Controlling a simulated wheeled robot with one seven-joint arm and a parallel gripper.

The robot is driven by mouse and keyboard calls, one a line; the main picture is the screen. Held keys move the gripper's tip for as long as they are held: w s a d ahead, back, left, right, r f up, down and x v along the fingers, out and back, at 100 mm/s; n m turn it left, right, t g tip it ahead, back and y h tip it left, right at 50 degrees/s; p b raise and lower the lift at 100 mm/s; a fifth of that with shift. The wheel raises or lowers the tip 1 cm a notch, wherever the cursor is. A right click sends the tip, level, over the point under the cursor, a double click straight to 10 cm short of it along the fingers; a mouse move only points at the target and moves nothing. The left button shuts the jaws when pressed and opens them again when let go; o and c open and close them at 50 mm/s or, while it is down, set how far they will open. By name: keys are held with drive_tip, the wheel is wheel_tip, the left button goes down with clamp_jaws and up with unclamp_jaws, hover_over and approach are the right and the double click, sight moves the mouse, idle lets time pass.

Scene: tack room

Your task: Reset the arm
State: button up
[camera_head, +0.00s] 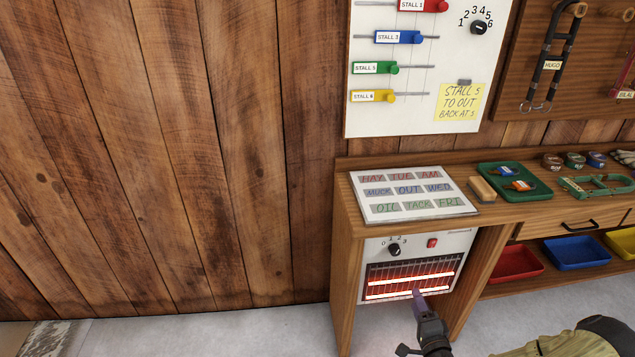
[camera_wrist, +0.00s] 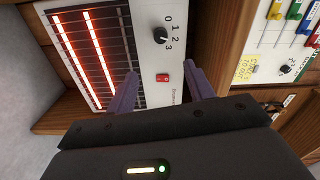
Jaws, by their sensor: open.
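My gripper (camera_wrist: 162,90) is open and empty in the wrist view, its two purple fingers apart. It faces the white heater panel (camera_wrist: 168,15), with the red switch (camera_wrist: 163,78) showing between the fingers and the dial (camera_wrist: 160,35) above it. In the head view my gripper (camera_head: 418,297) is in front of the lower part of the heater (camera_head: 452,243), whose bars (camera_head: 400,291) glow. The heater's dial (camera_head: 394,250) and red switch (camera_head: 432,243) also show there. I cannot tell whether a finger touches the heater.
The wooden bench (camera_head: 343,213) stands around the heater, with a word board (camera_head: 372,213) and a green tray (camera_head: 537,193) on top. A white stall board (camera_head: 365,120) hangs above. Red (camera_head: 515,264) and blue (camera_head: 575,252) bins sit on the shelf at right.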

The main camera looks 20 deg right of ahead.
drive_tip(key=w+a+r+n+g+y, duration=0.2)
drive_tip(key=w+a+n+g+y, duration=0.35)
drive_tip(key=a+n+g, duration=0.65)
drive_tip(key=s+a+r+n+g, duration=0.1)
drive_tip(key=s+a+r+n, duration=0.15)
drive_tip(key=a+r, duration=0.35)
drive_tip(key=s+a+r+n+g+h, duration=0.1)
drive_tip(key=s+a+r+n, duration=0.15)
drive_tip(key=a+r, duration=0.25)
drive_tip(key=s+a+r+n+g, duration=0.1)
drive_tip(key=s+a+r+n, duration=0.15)
drive_tip(key=a+r, duration=0.35)
drive_tip(key=w+p+v, duration=0.3)
drive_tip(key=p+v, duration=1.1)
drive_tip(key=p, duration=0.1)
drive_tip(key=w+r+p+v, duration=0.1)
drive_tip(key=w+p+v, duration=0.2)
drive_tip(key=p+v, duration=1.2)
drive_tip(key=shift+s+a+r+m, duration=0.25)
drive_tip(key=shift+s+a+m, duration=0.05)
drive_tip(key=shift+s+m, duration=0.1)
drive_tip(key=shift+c, duration=0.2)
